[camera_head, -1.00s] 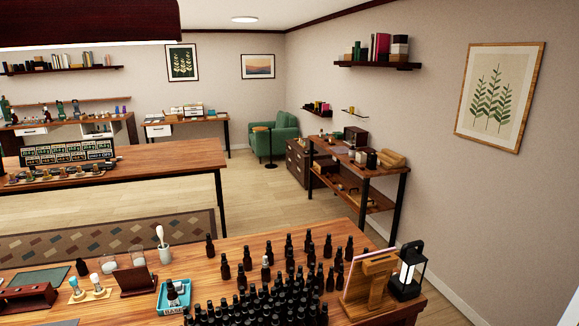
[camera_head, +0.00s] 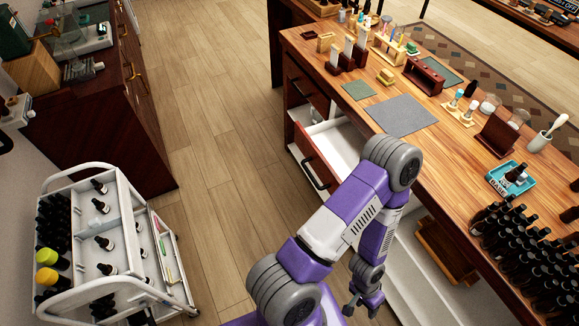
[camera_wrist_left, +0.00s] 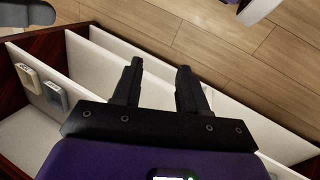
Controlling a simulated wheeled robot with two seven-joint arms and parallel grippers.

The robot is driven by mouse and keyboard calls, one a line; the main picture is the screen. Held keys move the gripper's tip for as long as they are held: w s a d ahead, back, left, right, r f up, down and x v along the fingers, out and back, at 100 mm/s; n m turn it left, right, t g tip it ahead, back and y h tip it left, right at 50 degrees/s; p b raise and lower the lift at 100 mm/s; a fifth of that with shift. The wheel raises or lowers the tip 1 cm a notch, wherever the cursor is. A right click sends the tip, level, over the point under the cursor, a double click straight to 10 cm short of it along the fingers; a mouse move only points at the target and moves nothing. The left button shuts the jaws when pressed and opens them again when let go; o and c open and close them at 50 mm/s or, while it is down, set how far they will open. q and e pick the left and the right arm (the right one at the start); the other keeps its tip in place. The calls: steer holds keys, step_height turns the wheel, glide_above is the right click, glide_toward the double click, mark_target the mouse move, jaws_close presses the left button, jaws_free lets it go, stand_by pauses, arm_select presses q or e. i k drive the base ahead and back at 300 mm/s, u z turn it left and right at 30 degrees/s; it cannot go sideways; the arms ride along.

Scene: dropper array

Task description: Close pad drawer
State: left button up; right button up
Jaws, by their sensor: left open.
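The desk (camera_head: 450,135) has a drawer (camera_head: 318,172) standing open on its near side, with a dark front, a black handle and a white inside. I cannot tell from a label whether it is the pad drawer. My left gripper (camera_head: 361,305) is open and low in front of the desk, to the right of and nearer than the open drawer, apart from its handle. In the left wrist view, the open gripper (camera_wrist_left: 158,85) shows empty jaws above white panels (camera_wrist_left: 100,60). My arm hides part of the desk front.
Another dark drawer front (camera_head: 307,90) sits farther along the desk. A white trolley (camera_head: 130,235) with bottles stands at the left, by a dark cabinet (camera_head: 110,110). Clear wooden floor (camera_head: 210,120) lies between them and the desk. Many dark bottles (camera_head: 525,250) crowd the right of the desktop.

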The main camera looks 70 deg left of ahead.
mark_target(333, 147)
steer(key=u, duration=2)
steer(key=k, duration=0.55)
steer(key=u, duration=0.3)
steer(key=i, duration=0.75)
steer(key=z, duration=0.4)
